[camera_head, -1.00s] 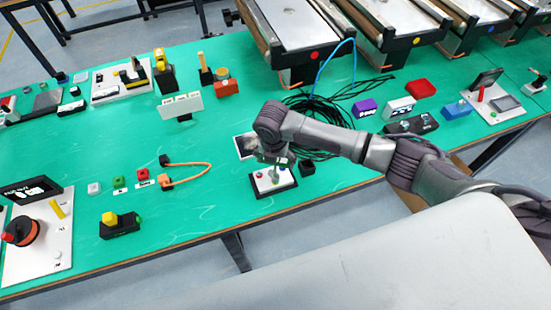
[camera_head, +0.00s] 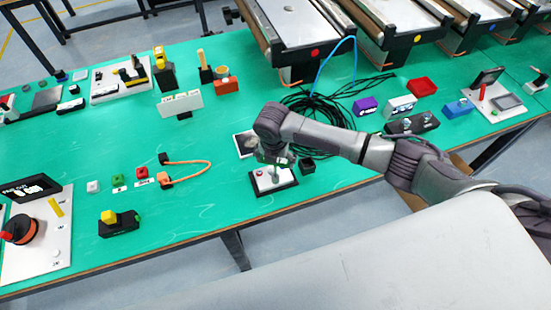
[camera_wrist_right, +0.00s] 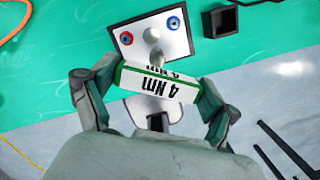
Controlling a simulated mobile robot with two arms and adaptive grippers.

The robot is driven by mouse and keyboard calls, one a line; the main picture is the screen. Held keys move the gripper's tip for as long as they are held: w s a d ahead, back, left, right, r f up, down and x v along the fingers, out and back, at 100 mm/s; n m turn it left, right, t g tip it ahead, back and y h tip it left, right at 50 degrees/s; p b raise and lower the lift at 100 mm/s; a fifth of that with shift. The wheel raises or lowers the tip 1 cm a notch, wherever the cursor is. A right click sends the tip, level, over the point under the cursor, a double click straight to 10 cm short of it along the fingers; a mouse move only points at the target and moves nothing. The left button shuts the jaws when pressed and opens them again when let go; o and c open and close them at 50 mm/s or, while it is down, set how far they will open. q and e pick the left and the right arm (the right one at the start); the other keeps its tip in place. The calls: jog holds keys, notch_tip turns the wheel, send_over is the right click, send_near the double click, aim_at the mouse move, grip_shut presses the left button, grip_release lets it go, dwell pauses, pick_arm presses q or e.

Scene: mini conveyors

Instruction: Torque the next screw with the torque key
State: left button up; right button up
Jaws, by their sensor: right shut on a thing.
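My right gripper (camera_head: 276,158) is over the small white plate (camera_head: 285,180) on a black base near the table's front edge. It is shut on the torque key (camera_wrist_right: 160,84), a green-edged block with a white "4 Nm" label, shown between the fingers in the right wrist view. The key's grey shaft (camera_wrist_right: 155,58) points at the plate (camera_wrist_right: 140,45). A red-ringed screw spot (camera_wrist_right: 126,38) and a blue-ringed one (camera_wrist_right: 179,25) show on either side of the shaft. I cannot tell whether the tip touches anything. My left gripper is not in view.
A small black open box (camera_head: 307,165) stands right beside the plate. An orange cable loop (camera_head: 200,163) lies to the left. Free green table lies in front of the loop.

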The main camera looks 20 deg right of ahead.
jog(key=shift+r+m+p, duration=0.2)
jog(key=shift+m+p, duration=0.15)
jog(key=shift+m, duration=0.05)
jog(key=shift+a+f+m, duration=0.1)
jog(key=shift+f+m, duration=0.05)
jog(key=shift+m, duration=0.65)
jog(key=m, duration=0.3)
jog(key=shift+m+g, duration=0.4)
jog(key=m, duration=0.5)
jog(key=shift+m+g+h, duration=0.4)
jog(key=m, duration=0.5)
jog(key=shift+s+m+g, duration=0.1)
jog(key=shift+m+g, duration=0.3)
jog(key=m, duration=0.5)
jog(key=shift+y, duration=0.4)
